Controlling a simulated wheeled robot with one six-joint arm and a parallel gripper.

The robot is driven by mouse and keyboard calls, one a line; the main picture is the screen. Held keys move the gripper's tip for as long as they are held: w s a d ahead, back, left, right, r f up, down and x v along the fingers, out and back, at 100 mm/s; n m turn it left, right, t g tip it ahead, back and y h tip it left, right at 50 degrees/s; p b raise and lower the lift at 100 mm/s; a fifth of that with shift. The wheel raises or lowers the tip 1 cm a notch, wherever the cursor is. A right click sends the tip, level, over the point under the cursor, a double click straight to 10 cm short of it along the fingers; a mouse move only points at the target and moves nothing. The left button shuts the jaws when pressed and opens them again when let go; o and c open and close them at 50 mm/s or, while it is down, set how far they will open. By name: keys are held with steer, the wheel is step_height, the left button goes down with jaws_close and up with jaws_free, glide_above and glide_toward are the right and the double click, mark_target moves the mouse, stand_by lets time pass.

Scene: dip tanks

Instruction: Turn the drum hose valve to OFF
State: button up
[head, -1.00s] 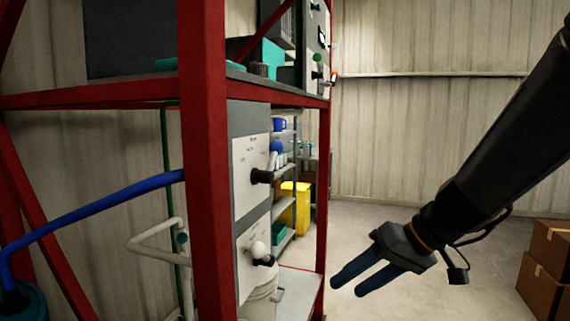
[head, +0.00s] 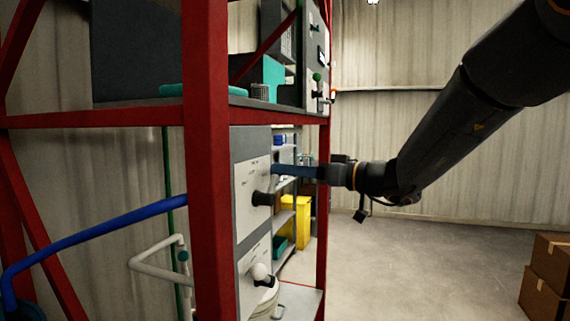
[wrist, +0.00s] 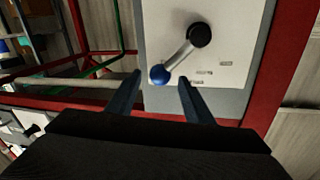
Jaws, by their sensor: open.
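The upper valve has a black hub (head: 262,198) on a pale label plate (head: 243,200). In the wrist view, its grey lever (wrist: 178,53) slants from the black hub (wrist: 199,34) to a blue ball (wrist: 159,75). The plate's print is too small to read. My gripper (head: 275,169) is level with the plate, its fingers pointing left at it. In the wrist view, my gripper (wrist: 160,79) is open, with one finger on each side of the ball and gaps visible. The fingers hide the ball in the head view.
A red rack post (head: 207,200) stands left of the panel. A blue hose (head: 100,230) runs left of the post. A yellow bin (head: 302,215) and boxes (head: 548,275) stand behind and right. The floor between is clear.

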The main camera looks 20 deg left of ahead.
steer(key=shift+p+x, duration=0.3)
steer(key=shift+x, duration=0.65)
steer(key=shift+c, duration=0.4)
jaws_close()
